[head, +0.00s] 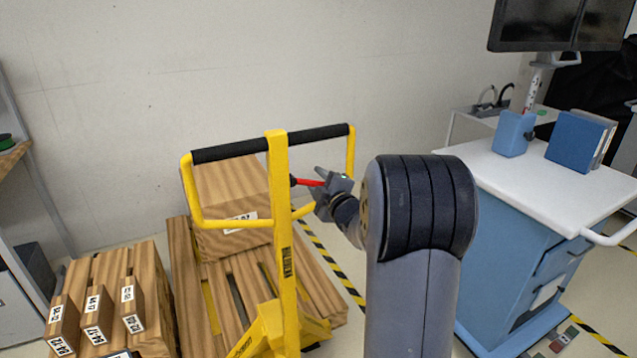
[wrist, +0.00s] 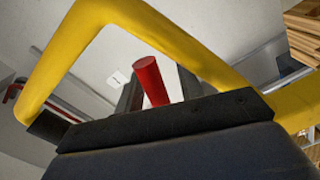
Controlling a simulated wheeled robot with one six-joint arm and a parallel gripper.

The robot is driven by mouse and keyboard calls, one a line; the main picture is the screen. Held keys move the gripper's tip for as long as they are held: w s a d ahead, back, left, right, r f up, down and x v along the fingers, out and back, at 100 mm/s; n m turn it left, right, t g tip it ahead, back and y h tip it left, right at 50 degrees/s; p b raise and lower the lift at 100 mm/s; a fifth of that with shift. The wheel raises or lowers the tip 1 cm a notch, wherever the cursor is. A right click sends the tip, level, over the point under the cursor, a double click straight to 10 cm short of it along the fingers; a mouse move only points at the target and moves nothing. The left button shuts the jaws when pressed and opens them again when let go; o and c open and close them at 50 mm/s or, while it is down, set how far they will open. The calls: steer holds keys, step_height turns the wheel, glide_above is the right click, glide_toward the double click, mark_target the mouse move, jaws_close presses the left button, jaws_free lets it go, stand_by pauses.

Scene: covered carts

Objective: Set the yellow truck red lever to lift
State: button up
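The yellow truck (head: 283,240) stands upright at the centre of the head view, with a yellow loop handle and black grip bar (head: 230,150). Its red lever (head: 309,183) sticks out to the right from a dark pivot on the yellow post, nearly level. My gripper (head: 322,182) is at the lever's free end, its fingers apart above and below it. In the wrist view the red lever (wrist: 152,82) rises just beyond the dark gripper body, beside a dark finger. Whether the fingers touch the lever is hidden.
A wooden crate (head: 215,190) rests on a pallet (head: 180,265) behind the truck's post. Small labelled wooden blocks (head: 97,312) stand at the lower left. A blue cart (head: 510,235) with a white top stands at the right. Striped floor tape (head: 335,268) runs between.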

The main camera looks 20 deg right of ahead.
steer(key=s+b, duration=0.2)
steer(key=s, duration=0.8)
steer(key=shift+s+d, duration=0.2)
steer(key=shift+s, duration=0.2)
steer(key=shift+w, duration=0.1)
steer(key=w+p, duration=0.1)
steer(key=w, duration=0.4)
steer(key=w+p, duration=0.1)
steer(key=w, duration=0.4)
steer(key=shift+w+a, duration=0.2)
steer(key=shift+w, duration=0.05)
steer(key=shift+w+d+r+n+p, duration=0.1)
steer(key=shift+d+r+n+p, duration=0.05)
steer(key=shift+r+n+p, duration=0.3)
steer(key=shift+f, duration=0.25)
